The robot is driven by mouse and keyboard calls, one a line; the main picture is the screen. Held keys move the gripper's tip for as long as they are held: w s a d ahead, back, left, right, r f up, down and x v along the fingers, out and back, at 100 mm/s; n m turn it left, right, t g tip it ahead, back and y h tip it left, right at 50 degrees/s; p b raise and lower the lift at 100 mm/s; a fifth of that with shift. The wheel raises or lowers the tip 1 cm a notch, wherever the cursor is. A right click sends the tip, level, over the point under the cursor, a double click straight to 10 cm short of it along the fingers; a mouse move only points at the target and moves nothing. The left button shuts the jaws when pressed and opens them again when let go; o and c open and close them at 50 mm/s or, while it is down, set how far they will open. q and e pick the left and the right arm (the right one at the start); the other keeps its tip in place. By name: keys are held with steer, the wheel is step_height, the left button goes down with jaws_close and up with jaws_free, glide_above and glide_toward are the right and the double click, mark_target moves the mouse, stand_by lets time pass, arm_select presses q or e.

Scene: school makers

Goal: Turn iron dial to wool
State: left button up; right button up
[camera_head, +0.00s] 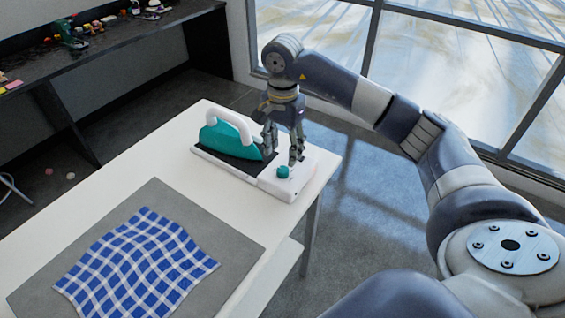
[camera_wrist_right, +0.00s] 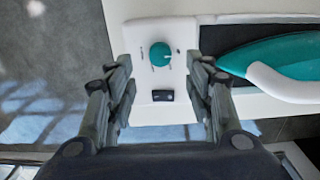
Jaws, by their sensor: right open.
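A teal iron (camera_head: 229,137) with a white handle rests on the left part of a white base (camera_head: 267,180) on the table. The round teal dial (camera_head: 282,171) sits on the right end of that base. In the right wrist view the dial (camera_wrist_right: 160,54) has a light pointer line and small marks around it, too small to read. My right gripper (camera_head: 285,158) points down above the dial, open. In the right wrist view its fingers (camera_wrist_right: 160,88) stand on either side, apart from the dial. The iron (camera_wrist_right: 270,60) shows at the right there. My left gripper is not in view.
The white table (camera_head: 170,150) holds a grey mat (camera_head: 150,192) with a blue checked cloth (camera_head: 140,262) at the near left. A dark bench (camera_head: 110,40) with small items stands at the back left. Windows are behind. Open floor lies right of the table.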

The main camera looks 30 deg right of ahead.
mark_target(283, 169)
steer(key=shift+f+p, duration=0.5)
steer(key=shift+f, duration=2.65)
steer(key=shift+c, duration=0.6)
steer(key=c, duration=1)
